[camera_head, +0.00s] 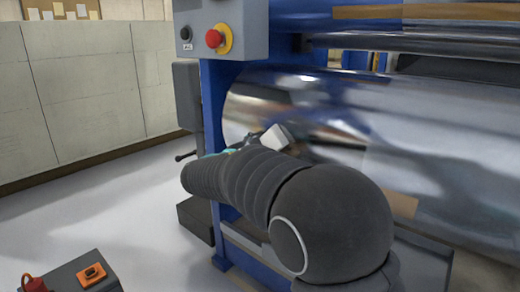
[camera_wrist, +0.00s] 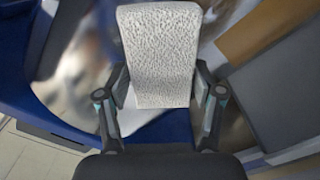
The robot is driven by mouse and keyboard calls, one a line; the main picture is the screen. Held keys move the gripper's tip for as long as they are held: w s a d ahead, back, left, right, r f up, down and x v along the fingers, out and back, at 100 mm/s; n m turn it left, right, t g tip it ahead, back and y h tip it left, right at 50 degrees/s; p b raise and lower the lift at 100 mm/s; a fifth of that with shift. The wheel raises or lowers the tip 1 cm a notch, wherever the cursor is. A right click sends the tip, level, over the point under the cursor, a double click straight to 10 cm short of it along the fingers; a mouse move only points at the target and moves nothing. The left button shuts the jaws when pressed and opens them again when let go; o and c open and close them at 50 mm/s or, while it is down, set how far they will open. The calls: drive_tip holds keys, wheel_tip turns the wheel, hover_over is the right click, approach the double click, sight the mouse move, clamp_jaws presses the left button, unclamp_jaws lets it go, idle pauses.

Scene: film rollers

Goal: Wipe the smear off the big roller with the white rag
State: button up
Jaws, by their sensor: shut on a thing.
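The big roller (camera_head: 430,150) is a shiny silver cylinder across the right of the head view. Its mirror-like surface also shows in the wrist view (camera_wrist: 75,75). My gripper (camera_wrist: 160,82) is shut on the white rag (camera_wrist: 158,45), a rough-textured pad held upright between the two fingers. In the head view, the rag (camera_head: 275,137) is in front of the roller's left part, beyond my dark arm. I cannot tell whether it touches the roller. Dark and brown patches show on the roller, but I cannot tell a smear from reflections. My arm hides part of the roller.
A blue machine frame (camera_head: 222,110) stands at the roller's left end, with a grey control box (camera_head: 222,18) and red stop button (camera_head: 214,39) above. A thinner roller (camera_head: 430,38) lies higher up. The floor (camera_head: 110,215) at left is mostly clear.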

sight(308, 155)
drive_tip(key=shift+s+d+b, duration=0.65)
drive_tip(key=shift+s+d, duration=0.2)
drive_tip(key=shift+d, duration=0.25)
drive_tip(key=shift+s+d+b, duration=0.6)
drive_tip(key=shift+s+d, duration=0.2)
drive_tip(key=shift+d, duration=0.3)
drive_tip(key=shift+s+d, duration=0.7)
drive_tip(key=shift+d, duration=0.25)
drive_tip(key=shift+s+d, duration=0.7)
drive_tip(key=shift+d, duration=0.2)
drive_tip(key=shift+s+d, duration=0.7)
drive_tip(key=shift+d, duration=0.25)
drive_tip(key=shift+w+a, duration=0.1)
drive_tip(key=shift+a, duration=0.05)
drive_tip(key=shift+w+a+p, duration=0.65)
drive_tip(key=shift+w+a, duration=0.75)
drive_tip(key=shift+a, duration=0.4)
drive_tip(key=shift+w+a+p, duration=0.6)
drive_tip(key=shift+w+a, duration=0.75)
drive_tip(key=shift+a, duration=0.4)
drive_tip(key=shift+w+a+p, duration=0.65)
drive_tip(key=shift+w+a, duration=0.75)
drive_tip(key=shift+a, duration=0.4)
drive_tip(key=v, duration=0.6)
drive_tip(key=shift+b, duration=0.35)
drive_tip(key=shift+s, duration=0.15)
